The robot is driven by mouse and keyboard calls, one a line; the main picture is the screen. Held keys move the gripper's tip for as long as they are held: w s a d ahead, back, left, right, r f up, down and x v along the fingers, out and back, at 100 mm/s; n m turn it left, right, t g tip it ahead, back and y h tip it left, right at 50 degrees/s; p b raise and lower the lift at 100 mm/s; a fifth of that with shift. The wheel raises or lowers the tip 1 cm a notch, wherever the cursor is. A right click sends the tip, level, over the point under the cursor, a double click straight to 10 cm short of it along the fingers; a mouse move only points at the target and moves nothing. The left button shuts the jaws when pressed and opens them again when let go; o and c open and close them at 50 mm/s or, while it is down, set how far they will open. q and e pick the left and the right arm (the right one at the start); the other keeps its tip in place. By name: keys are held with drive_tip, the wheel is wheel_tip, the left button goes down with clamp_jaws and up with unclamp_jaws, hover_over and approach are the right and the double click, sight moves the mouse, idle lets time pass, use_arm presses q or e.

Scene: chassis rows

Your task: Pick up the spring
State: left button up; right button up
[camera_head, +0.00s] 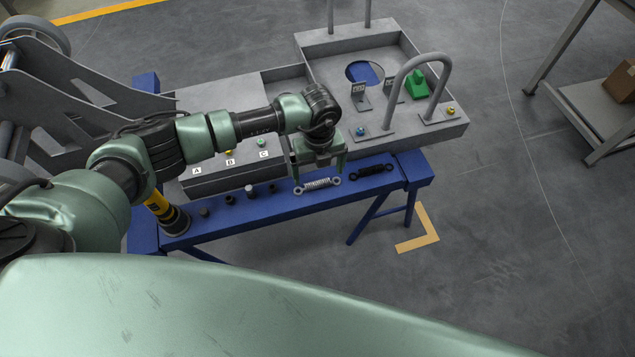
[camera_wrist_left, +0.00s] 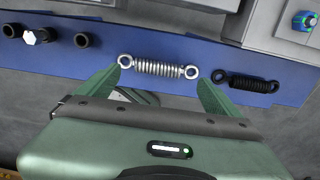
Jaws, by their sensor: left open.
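A silver coil spring (camera_head: 317,185) with a ring at each end lies on the front strip of the blue bench. It also shows in the left wrist view (camera_wrist_left: 158,68), just beyond my fingertips. A black spring (camera_head: 371,171) of similar shape lies to its right, and in the left wrist view (camera_wrist_left: 247,83) too. My left gripper (camera_head: 320,174) is above and just behind the silver spring in the head view. In the left wrist view its two green fingers (camera_wrist_left: 160,82) are apart, with nothing between them. My right gripper is not in view.
Several small dark cylinders (camera_head: 229,199) stand left of the springs. Behind is a grey chassis (camera_head: 440,125) with upright loop handles, a green part (camera_head: 416,86) and labelled A, B, C positions. A yellow and black cylinder (camera_head: 166,212) stands at the bench's left end.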

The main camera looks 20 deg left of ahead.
sight(318, 182)
use_arm(q)
wheel_tip(318, 182, down, 4)
drive_tip(key=shift+a+f, duration=0.1)
drive_tip(key=c, duration=1.5)
drive_tip(key=shift+r, duration=0.2)
